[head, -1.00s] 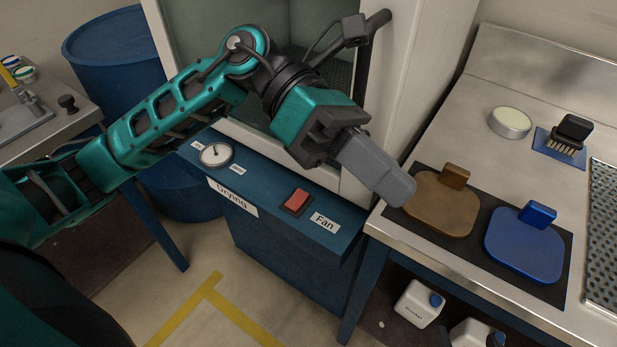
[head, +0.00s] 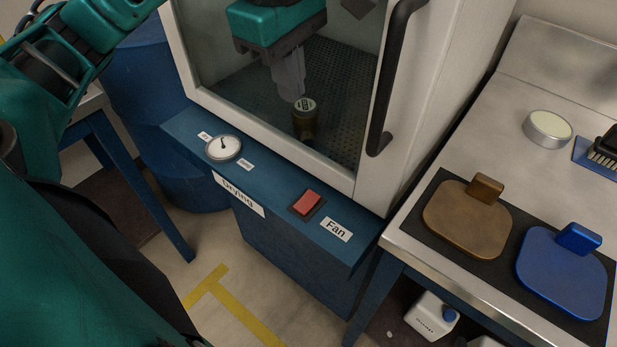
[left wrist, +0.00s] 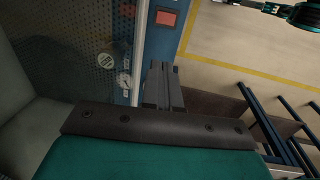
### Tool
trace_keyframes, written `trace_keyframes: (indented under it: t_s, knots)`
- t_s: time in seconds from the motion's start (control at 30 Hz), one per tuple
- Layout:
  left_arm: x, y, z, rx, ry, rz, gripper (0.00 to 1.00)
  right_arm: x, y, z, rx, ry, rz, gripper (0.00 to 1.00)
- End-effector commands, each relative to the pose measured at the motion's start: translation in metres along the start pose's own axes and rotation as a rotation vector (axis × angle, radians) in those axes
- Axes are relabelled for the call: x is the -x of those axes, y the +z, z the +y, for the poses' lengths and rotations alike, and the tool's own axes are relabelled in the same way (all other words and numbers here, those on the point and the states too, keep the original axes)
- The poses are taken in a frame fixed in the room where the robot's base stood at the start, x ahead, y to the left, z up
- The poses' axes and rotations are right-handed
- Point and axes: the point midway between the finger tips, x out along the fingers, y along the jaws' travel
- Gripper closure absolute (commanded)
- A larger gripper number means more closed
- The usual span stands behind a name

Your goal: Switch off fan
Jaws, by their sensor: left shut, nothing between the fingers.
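The red fan switch (head: 307,203) sits in a dark frame on the blue panel, beside the "Fan" label (head: 336,229). It also shows at the top of the left wrist view (left wrist: 166,18). I cannot tell which way it is rocked. My left gripper (head: 293,93) is shut and empty, above and behind the switch in the head view, near the cabinet window. In the left wrist view its closed grey fingers (left wrist: 160,70) point toward the blue panel, apart from the switch.
A round dial (head: 223,147) and "Drying" label (head: 238,194) are left of the switch. A brown jar (head: 305,120) stands inside the cabinet. The cabinet's black handle (head: 388,80) is above right. The steel bench holds brown (head: 466,220) and blue (head: 560,275) pads.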

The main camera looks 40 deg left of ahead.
Motion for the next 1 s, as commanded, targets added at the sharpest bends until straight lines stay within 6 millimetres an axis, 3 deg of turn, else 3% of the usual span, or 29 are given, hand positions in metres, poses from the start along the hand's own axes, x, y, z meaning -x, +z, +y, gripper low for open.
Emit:
trace_keyframes:
  t_s: [0.2,0.37,1.0]
  knots:
    - [-0.003,0.001,0.0,-0.001,-0.002,-0.003,1.0,-0.001,0.0,0.0,0.001,0.0,0.002,0.15]
    - [-0.02,0.001,-0.001,-0.001,-0.004,-0.005,1.0,-0.005,0.006,-0.001,-0.002,-0.002,0.001,0.15]
    - [-0.153,0.002,-0.002,0.0,-0.008,-0.004,1.0,-0.022,0.006,-0.016,-0.007,-0.042,0.017,0.15]
